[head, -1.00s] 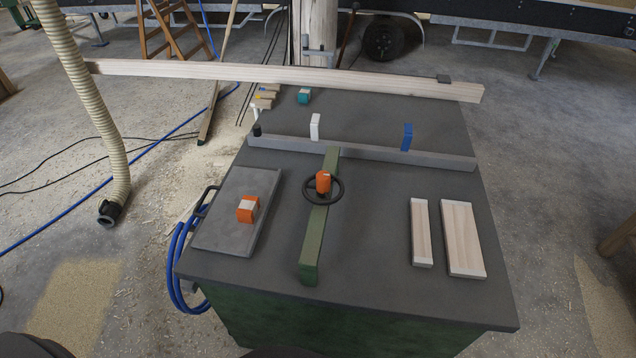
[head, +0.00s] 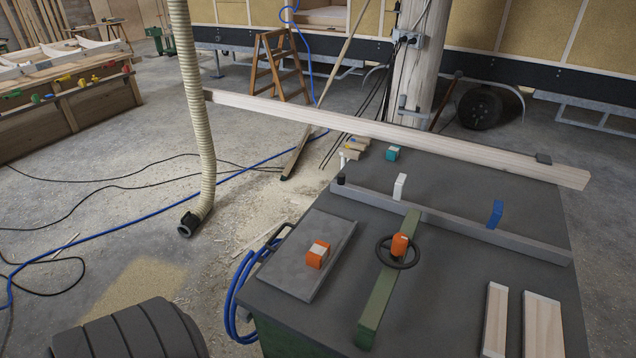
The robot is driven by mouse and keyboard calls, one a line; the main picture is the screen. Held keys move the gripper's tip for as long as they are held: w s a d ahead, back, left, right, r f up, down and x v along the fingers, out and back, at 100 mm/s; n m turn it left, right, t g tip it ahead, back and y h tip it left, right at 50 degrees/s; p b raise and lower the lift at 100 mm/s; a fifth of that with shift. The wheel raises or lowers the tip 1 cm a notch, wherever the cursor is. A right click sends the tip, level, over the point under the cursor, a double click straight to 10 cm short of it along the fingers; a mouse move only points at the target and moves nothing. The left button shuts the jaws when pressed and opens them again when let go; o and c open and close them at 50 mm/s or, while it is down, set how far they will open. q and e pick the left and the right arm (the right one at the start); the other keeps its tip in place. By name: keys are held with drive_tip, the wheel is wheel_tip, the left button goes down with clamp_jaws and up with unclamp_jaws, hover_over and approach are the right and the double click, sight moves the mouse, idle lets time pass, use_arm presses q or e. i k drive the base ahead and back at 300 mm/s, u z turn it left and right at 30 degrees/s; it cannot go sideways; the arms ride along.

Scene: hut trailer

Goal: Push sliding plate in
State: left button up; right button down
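A flat grey plate (head: 290,275) lies at the left side of the dark machine table (head: 450,310) in the head view; I take it to be the sliding plate. An orange block with a pale top (head: 317,255) sits on it. A dark handle (head: 277,236) shows at the plate's far left edge. Neither of my grippers shows in the head view, so their distance from the plate cannot be seen.
A green bar (head: 379,305) with a black handwheel (head: 398,263) stands right of the plate. A grey fence (head: 460,225) crosses the table behind. Two pale boards lie at right. A blue hose (head: 238,293) hangs at the table's left edge, near a ribbed duct (head: 196,110).

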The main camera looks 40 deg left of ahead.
sight(288, 270)
drive_tip(key=z, duration=2.55)
drive_tip(key=k, duration=2.1)
drive_tip(key=u, duration=2.7)
drive_tip(key=k, duration=0.5)
drive_tip(key=u, duration=0.55)
drive_tip(key=i, duration=0.85)
drive_tip(key=z, duration=1)
